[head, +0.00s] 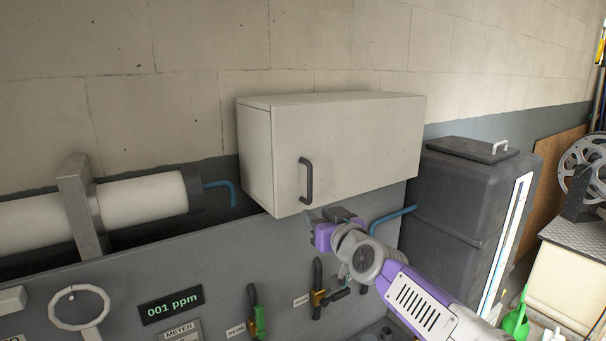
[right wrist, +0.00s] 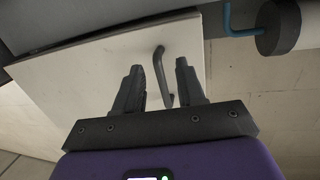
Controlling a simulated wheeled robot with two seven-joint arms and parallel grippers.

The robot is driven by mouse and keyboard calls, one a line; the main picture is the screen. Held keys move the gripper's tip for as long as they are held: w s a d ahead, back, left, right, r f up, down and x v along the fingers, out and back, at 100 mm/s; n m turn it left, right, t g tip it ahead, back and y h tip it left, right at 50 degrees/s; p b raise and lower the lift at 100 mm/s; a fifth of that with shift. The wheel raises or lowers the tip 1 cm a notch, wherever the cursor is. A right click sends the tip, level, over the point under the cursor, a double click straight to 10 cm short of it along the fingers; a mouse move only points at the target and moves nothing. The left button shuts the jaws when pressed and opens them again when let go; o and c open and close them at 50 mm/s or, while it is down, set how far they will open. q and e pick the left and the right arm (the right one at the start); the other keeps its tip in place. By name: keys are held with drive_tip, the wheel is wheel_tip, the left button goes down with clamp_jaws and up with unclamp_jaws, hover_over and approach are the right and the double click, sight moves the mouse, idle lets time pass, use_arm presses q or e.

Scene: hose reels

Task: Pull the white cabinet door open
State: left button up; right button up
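The white cabinet (head: 350,150) is mounted on the wall and its front door looks shut. A dark bar handle (head: 306,180) stands upright near the door's left edge. My right gripper (head: 322,215) is just below and right of the handle's lower end. In the right wrist view the gripper (right wrist: 159,66) is open, with the door (right wrist: 85,80) beyond it. The handle (right wrist: 160,68) shows in the gap between the two fingers, seemingly held by neither. I cannot tell how far ahead of the fingertips it is. My left gripper is not in view.
Below the cabinet, a grey panel (head: 215,262) carries a 001 ppm display (head: 171,306) and valve levers. A white cylinder (head: 143,198) lies at left. A dark tank (head: 465,215) stands at right, with a hose reel (head: 585,170) beyond. Blue pipes (head: 393,218) flank the cabinet.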

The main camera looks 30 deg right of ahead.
drive_tip(key=t, duration=0.1)
approach(311, 179)
drive_tip(key=w, duration=0.2)
drive_tip(key=w+p, duration=0.1)
drive_tip(key=w, duration=0.1)
drive_tip(key=w+p, duration=0.1)
drive_tip(key=w, duration=0.1)
drive_tip(key=w+d+p, duration=0.1)
drive_tip(key=w, duration=0.2)
drive_tip(key=shift+f+p, duration=0.1)
drive_tip(key=shift+p, duration=0.2)
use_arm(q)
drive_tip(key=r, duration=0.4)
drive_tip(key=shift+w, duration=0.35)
use_arm(e)
clamp_jaws()
